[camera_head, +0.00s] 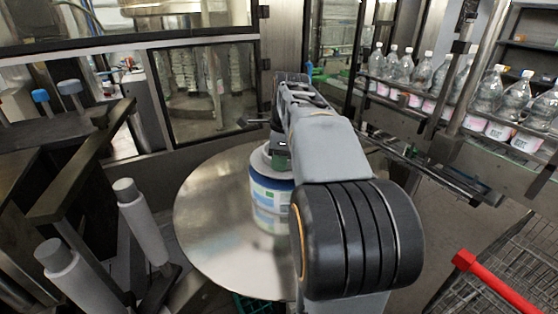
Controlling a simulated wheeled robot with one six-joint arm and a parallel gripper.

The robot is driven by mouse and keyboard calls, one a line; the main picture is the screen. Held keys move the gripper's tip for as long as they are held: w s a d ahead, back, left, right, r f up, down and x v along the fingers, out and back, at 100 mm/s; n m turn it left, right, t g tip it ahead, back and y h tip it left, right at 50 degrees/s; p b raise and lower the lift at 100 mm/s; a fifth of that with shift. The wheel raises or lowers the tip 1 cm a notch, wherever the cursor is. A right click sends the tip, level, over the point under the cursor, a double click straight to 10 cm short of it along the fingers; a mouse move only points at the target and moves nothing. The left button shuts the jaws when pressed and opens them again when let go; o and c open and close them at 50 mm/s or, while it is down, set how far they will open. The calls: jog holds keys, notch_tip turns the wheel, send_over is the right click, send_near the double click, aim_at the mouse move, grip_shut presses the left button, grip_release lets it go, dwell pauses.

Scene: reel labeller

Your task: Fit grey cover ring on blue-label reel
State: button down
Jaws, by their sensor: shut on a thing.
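The blue-label reel (266,204) stands upright on a round steel turntable (213,215), just left of my arm. It is white with a blue band and a blue and green label. A grey cover ring (260,158) shows at the reel's top, partly hidden by my arm. My gripper (279,155) is at the ring, above the reel, and is shut on the ring. My forearm hides the fingertips and the right side of the reel. I cannot tell whether the ring is seated on the reel or just above it.
Two grey-white cylinders (143,222) stand at the left by dark metal bars. Clear bottles (421,75) line a conveyor at the right. A wire cart with a red handle (495,284) is at the lower right. The turntable's left part is bare.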

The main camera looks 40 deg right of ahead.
jog(key=shift+f, duration=0.2)
jog(key=shift+s+d+r+p, duration=0.1)
jog(key=shift+s+r+p, duration=0.05)
jog(key=shift+r+p, duration=0.2)
jog(key=c, duration=1.1)
grip_release()
notch_tip(320, 180, up, 14)
jog(key=s+d+p, duration=0.1)
jog(key=shift+d+f+p, duration=0.15)
jog(key=shift+f+p, duration=0.05)
jog(key=shift+p, duration=0.1)
